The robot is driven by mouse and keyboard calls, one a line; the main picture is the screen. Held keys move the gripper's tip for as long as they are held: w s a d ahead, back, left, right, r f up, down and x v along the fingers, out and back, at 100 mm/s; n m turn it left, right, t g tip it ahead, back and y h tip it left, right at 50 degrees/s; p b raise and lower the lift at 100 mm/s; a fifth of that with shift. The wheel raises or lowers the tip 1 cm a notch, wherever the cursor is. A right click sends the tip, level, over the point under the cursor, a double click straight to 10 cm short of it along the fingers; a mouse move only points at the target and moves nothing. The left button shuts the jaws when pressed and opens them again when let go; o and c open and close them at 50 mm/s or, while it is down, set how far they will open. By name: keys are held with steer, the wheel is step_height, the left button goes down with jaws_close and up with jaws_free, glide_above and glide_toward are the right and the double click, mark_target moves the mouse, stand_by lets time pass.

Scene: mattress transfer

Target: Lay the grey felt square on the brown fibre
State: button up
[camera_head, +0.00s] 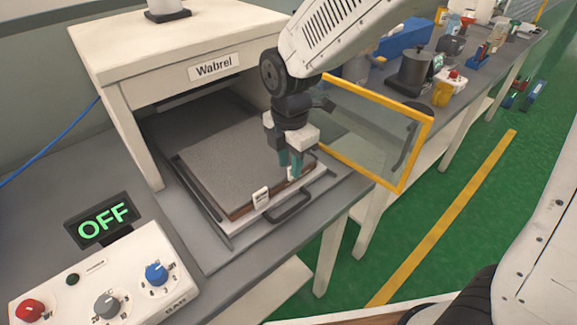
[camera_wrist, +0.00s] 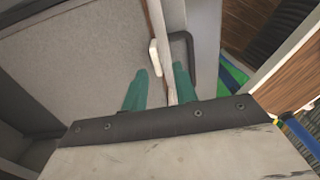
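The grey felt square (camera_head: 225,160) lies flat on the brown fibre (camera_head: 238,213), which shows as a brown edge beneath it along the front. Both are on the pulled-out tray (camera_head: 222,238) of the Wabrel machine. My gripper (camera_head: 290,168) is at the front right corner of the felt, pointing down. In the wrist view, its teal fingers (camera_wrist: 160,88) stand apart, the left one over the grey felt (camera_wrist: 85,65) and the right one beyond its edge. I see nothing clamped between them. My gripper hides part of the corner.
The tray has a black handle (camera_head: 288,207) and a white tag (camera_head: 261,197) at the front. A yellow-framed glass door (camera_head: 372,130) stands open to the right. A control box (camera_head: 95,285) and an OFF display (camera_head: 102,220) are at front left.

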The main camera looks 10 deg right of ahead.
step_height(320, 180, up, 10)
steer(key=shift+r, duration=0.15)
steer(key=s+d+r+m, duration=0.4)
steer(key=s+d+m, duration=0.3)
steer(key=d+m, duration=0.45)
steer(key=s+d+f+m+t, duration=0.1)
steer(key=s+d+m, duration=0.8)
steer(key=s+m, duration=0.3)
steer(key=shift+s+m, duration=0.3)
steer(key=shift+m, duration=0.35)
steer(key=shift+w, duration=0.1)
